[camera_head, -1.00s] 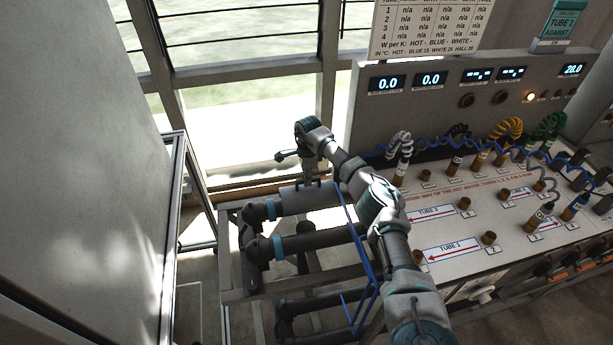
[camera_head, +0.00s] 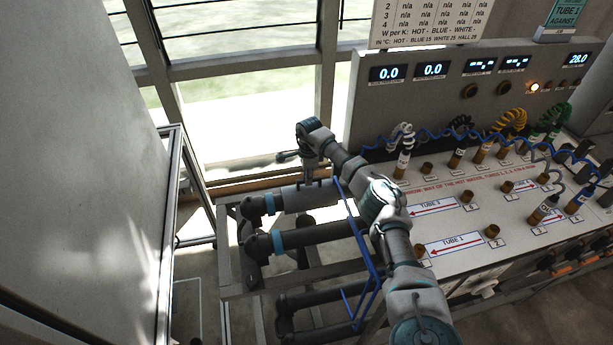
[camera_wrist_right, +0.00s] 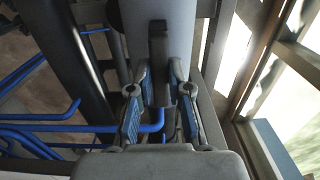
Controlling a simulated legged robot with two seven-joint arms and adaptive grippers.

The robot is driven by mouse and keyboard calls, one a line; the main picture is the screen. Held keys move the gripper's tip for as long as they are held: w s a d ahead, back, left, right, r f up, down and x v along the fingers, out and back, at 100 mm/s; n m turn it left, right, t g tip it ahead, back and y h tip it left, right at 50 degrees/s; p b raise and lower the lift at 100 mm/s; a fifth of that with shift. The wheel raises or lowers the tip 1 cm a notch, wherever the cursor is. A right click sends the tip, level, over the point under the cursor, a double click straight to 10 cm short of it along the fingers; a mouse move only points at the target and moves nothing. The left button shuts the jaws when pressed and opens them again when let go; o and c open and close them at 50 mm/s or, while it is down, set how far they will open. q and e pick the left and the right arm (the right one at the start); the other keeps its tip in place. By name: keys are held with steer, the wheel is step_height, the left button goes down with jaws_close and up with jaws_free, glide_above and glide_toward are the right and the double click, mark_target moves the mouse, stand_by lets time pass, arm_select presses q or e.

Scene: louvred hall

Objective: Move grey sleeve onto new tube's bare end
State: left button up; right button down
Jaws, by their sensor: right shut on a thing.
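My right gripper (camera_head: 309,181) reaches down to the sleeve from above. In the right wrist view its blue-padded fingers (camera_wrist_right: 162,93) are shut on the dark fin. A dark tube (camera_head: 320,234) with a teal band runs just below. I cannot tell which tube is the new one. My left gripper is not in view.
Blue thin pipes (camera_head: 365,255) run close to the right of the sleeve. The sloped panel (camera_head: 410,240) with several brass ports and coiled hoses stands at the right. A tall grey cabinet (camera_head: 80,150) fills the left. Bright windows (camera_head: 245,110) lie behind.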

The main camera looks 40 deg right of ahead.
steer(key=shift+d, duration=0.2)
steer(key=c, duration=1)
jaws_free()
steer(key=shift+a, duration=0.2)
step_height(320, 180, up, 7)
steer(key=p, duration=0.3)
steer(key=shift+r+p, duration=0.1)
steer(key=shift+p, duration=0.2)
